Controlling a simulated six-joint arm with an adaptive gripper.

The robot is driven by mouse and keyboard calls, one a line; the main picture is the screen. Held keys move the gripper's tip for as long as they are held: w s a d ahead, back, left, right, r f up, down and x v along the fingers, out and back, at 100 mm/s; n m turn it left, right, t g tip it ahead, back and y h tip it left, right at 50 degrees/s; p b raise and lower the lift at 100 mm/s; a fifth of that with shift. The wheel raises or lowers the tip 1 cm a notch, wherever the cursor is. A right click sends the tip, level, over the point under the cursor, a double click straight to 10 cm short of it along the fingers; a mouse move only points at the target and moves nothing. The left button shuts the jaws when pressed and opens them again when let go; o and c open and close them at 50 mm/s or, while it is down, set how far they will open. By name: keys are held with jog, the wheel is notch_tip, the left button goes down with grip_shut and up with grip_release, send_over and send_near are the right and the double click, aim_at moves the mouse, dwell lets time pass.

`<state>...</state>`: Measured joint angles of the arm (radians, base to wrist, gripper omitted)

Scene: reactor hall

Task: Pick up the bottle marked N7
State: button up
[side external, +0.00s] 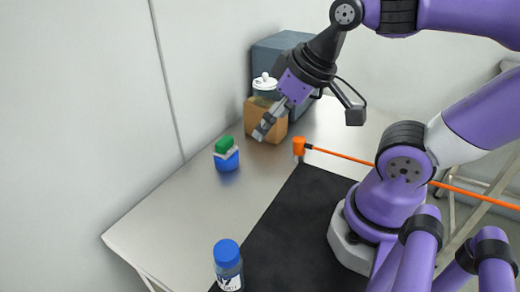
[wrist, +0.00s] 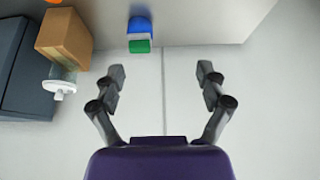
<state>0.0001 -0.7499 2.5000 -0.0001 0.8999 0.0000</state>
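A bottle (side external: 228,271) with a blue cap stands at the near edge of the side external view, on or beside the black mat. Its white label is partly cut off by the frame and its dark marking is too small to read surely. The bottle does not show in the wrist view. My gripper (side external: 264,130) is up at the far part of the table, in front of the cardboard box, well away from the bottle. In the wrist view my gripper (wrist: 161,75) has its two fingers spread wide with nothing between them.
A blue holder with a green sponge (side external: 226,155) stands left of my gripper. A cardboard box (side external: 267,120), a white-lidded jar (side external: 265,84) and a dark cabinet (side external: 283,55) are behind. An orange-headed rod (side external: 340,155) crosses right. The table's left middle (side external: 185,215) is clear.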

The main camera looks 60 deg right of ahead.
jog(key=g, duration=0.5)
send_over(229, 247)
jog(key=d, duration=0.1)
jog(key=shift+w+f, duration=0.2)
jog(key=shift+f, duration=0.35)
jog(key=shift+w+f, duration=0.2)
jog(key=shift+f, duration=0.35)
jog(key=shift+g, duration=0.3)
jog(key=f, duration=0.3)
jog(key=a+f, duration=0.1)
jog(key=shift+s+f, duration=0.2)
jog(key=shift+s, duration=0.15)
jog(key=f, duration=0.6)
jog(key=shift+a+f, duration=0.15)
jog(key=shift+a, duration=0.15)
jog(key=c, duration=1.3)
